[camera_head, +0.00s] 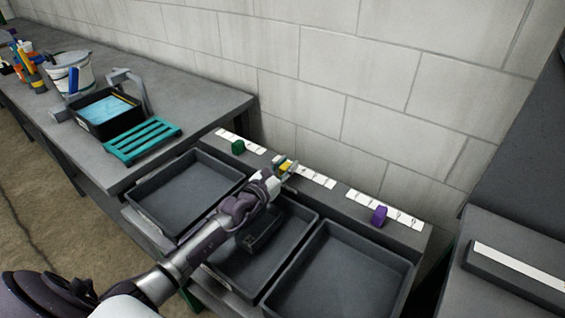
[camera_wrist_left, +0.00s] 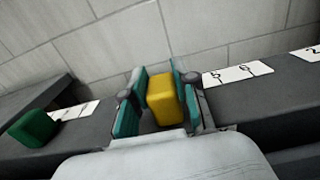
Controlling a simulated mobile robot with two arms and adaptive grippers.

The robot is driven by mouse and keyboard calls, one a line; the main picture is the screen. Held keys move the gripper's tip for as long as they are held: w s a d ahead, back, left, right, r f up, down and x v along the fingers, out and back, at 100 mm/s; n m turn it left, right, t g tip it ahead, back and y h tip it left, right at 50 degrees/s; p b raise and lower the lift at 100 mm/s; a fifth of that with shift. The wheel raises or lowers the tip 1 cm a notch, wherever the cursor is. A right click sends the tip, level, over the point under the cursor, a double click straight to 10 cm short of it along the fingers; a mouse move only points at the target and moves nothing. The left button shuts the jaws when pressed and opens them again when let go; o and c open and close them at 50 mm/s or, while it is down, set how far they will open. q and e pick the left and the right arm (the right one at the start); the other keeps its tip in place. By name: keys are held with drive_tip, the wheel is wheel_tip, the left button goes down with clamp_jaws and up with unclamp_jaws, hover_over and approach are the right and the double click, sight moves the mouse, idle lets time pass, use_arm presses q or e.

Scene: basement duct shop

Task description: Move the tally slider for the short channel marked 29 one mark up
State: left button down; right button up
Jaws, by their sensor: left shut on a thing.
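A yellow slider (camera_head: 286,168) sits at the middle white number strip (camera_head: 317,177) on the ledge behind the trays. My left gripper (camera_head: 282,167) is shut on it. In the left wrist view the yellow slider (camera_wrist_left: 164,98) stands between the two teal fingers, and the strip's marks 5 and 6 (camera_wrist_left: 240,73) show to its right. A green slider (camera_head: 238,147) is at the left strip (camera_head: 252,144), and a purple slider (camera_head: 379,215) is at the right strip (camera_head: 405,220). No marking 29 is readable. My right gripper is not in view.
Three dark trays stand in front of the ledge: left (camera_head: 150,213), middle (camera_head: 314,222) and right (camera_head: 408,285). My left arm crosses the middle one. A grey bench (camera_head: 190,88) holds a black bin, teal rack (camera_head: 143,139) and bucket (camera_head: 70,76). A block wall rises behind.

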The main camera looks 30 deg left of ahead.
sight(295, 180)
use_arm(q)
drive_tip(key=d, duration=0.2)
drive_tip(key=shift+s+d+r+p, duration=0.15)
drive_tip(key=shift+s+d+p, duration=0.05)
drive_tip(key=shift+d+p, duration=0.2)
drive_tip(key=shift+d, duration=0.1)
drive_tip(key=c, duration=0.9)
unclamp_jaws()
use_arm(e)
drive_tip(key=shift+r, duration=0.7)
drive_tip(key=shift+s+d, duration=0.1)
use_arm(q)
drive_tip(key=s, duration=0.4)
drive_tip(key=s+a, duration=0.1)
drive_tip(key=s, duration=0.3)
drive_tip(key=s+a, duration=0.1)
drive_tip(key=s, duration=0.3)
drive_tip(key=shift+d, duration=0.1)
